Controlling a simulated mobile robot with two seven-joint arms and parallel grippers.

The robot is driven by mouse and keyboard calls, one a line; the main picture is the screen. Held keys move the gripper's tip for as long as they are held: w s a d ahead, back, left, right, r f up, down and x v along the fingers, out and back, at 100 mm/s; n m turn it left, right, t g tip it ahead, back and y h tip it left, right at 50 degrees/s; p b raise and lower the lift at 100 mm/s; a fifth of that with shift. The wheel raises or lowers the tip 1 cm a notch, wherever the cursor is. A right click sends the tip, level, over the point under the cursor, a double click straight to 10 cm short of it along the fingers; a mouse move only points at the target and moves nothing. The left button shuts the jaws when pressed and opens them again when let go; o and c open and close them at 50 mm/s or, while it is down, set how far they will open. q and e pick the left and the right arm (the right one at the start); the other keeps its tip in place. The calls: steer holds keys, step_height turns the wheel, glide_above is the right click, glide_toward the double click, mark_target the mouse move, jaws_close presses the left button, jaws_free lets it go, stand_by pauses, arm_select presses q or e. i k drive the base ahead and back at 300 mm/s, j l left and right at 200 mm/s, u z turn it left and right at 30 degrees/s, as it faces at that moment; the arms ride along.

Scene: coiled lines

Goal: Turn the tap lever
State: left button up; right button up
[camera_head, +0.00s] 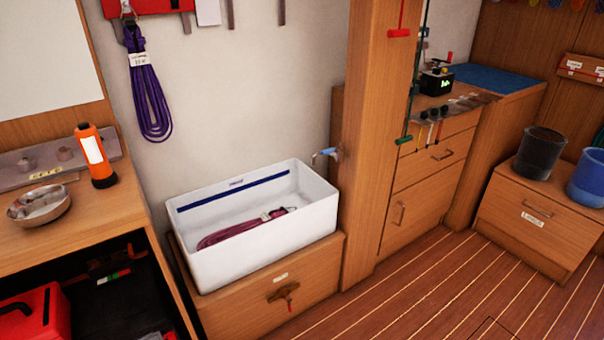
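A small tap (325,155) sticks out from the left side of the wooden post, above the right end of a white basin. Its bluish lever sits at the top; it is too small to tell its exact angle. The white basin (250,256) stands on a wooden box and holds a coiled purple-pink line (243,228). A brass-brown handle (284,293) is on the front of the box below the basin. Neither of my grippers shows in the head view.
The wooden post (372,150) stands right of the tap. An orange torch (95,155) and a metal bowl (40,204) are on the left counter. A purple coil (148,95) hangs on the wall. The plank floor (430,290) at the front right is clear.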

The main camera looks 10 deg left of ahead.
mark_target(341, 146)
steer(key=i, duration=0.55)
steer(key=i+l+u, duration=0.15)
steer(key=i+u, duration=0.2)
steer(key=i+l+u, duration=0.35)
steer(key=i, duration=0.2)
steer(key=j+u, duration=0.1)
steer(key=u, duration=0.35)
